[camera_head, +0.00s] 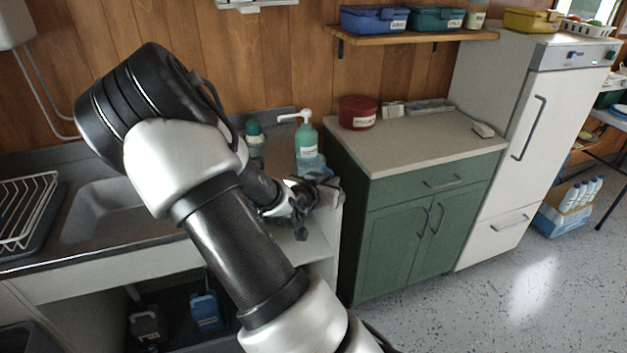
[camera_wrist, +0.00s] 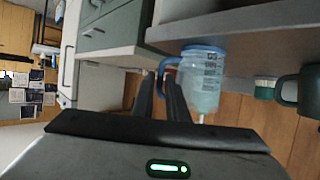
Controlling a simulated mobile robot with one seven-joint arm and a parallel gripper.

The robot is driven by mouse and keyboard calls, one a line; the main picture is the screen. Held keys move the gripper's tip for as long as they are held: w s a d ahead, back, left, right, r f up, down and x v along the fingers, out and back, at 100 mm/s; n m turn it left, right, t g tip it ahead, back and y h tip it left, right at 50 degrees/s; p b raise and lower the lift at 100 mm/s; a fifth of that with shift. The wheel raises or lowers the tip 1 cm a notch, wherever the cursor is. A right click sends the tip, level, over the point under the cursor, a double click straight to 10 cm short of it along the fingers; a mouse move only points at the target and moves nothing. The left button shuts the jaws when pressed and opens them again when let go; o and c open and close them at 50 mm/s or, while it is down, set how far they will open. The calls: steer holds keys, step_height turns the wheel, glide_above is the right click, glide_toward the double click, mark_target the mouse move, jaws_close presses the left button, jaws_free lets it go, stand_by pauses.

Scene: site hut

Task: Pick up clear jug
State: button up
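The clear jug (camera_wrist: 208,82) has dark printed marks and a blue rim and handle. In the wrist view, which appears upside down, it stands at the edge of the grey counter. In the head view the jug (camera_head: 328,187) is partly hidden by my gripper and sits at the right end of the sink counter. My gripper (camera_wrist: 162,80) has its two dark fingers apart, with the blue handle (camera_wrist: 163,72) at or between the fingertips. I cannot tell whether either finger touches it. My arm covers much of the sink area in the head view.
A green pump bottle (camera_head: 306,142) stands right behind the jug. The green cabinet (camera_head: 425,215) is close on the right. Open floor (camera_head: 520,280) lies in front.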

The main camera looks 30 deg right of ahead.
steer(key=x, duration=0.6)
steer(key=shift+w+d+f+b, duration=0.1)
steer(key=shift+d+b, duration=0.05)
steer(key=shift+b, duration=0.2)
steer(key=shift+c, duration=0.3)
jaws_close()
